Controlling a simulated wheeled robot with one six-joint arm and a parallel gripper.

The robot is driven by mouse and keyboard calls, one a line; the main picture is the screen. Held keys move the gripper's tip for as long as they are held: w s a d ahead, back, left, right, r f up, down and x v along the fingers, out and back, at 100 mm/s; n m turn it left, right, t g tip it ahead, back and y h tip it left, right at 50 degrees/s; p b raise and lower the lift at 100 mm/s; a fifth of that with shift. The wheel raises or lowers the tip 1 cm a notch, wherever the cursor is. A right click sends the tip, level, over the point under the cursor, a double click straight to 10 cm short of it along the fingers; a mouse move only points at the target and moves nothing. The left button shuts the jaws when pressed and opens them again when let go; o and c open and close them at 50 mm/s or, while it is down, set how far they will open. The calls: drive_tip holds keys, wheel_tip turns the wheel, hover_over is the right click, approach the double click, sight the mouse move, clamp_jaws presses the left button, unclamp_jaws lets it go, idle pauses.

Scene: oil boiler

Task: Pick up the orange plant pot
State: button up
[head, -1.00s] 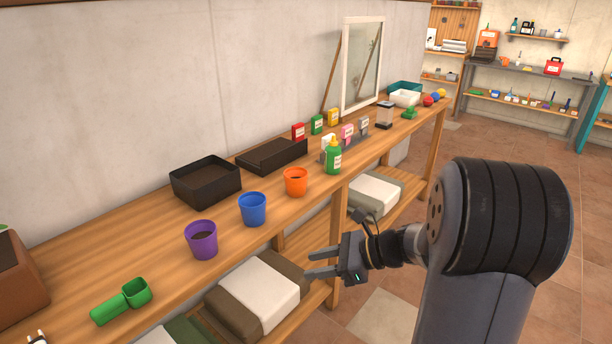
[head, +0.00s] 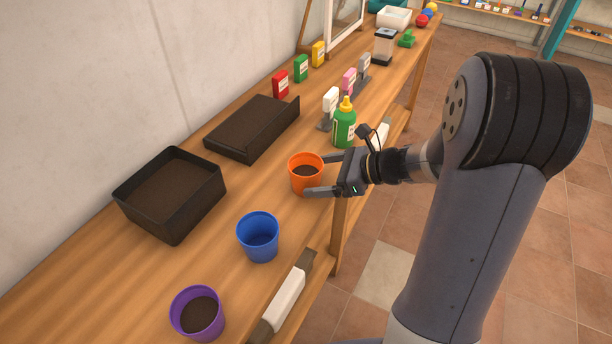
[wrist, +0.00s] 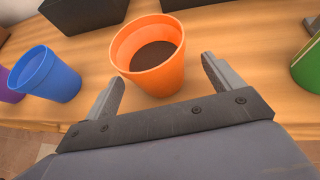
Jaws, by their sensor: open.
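The orange plant pot (head: 304,181) stands upright on the wooden bench near its front edge, with dark soil inside. My gripper (head: 316,175) is open, and its fingers point at the pot from the front edge side. In the wrist view the orange pot (wrist: 150,66) stands just ahead of the open gripper (wrist: 164,78). One finger is at its left and one at its right, close to its lower wall. I cannot tell whether either finger touches it.
A blue pot (head: 258,240) and a purple pot (head: 184,318) stand nearer along the bench. A green bottle (head: 344,130) with a yellow cap stands just beyond the orange pot. Black trays (head: 140,205) lie behind, toward the wall. Bare wood (head: 245,185) lies between.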

drive_tip(key=x, duration=0.4)
drive_tip(key=shift+s+a+f, duration=0.15)
drive_tip(key=shift+a, duration=0.1)
drive_tip(key=c, duration=1.1)
wheel_tip(320, 180, up, 10)
drive_tip(key=shift+r+p, duration=0.1)
drive_tip(key=shift+p, duration=0.6)
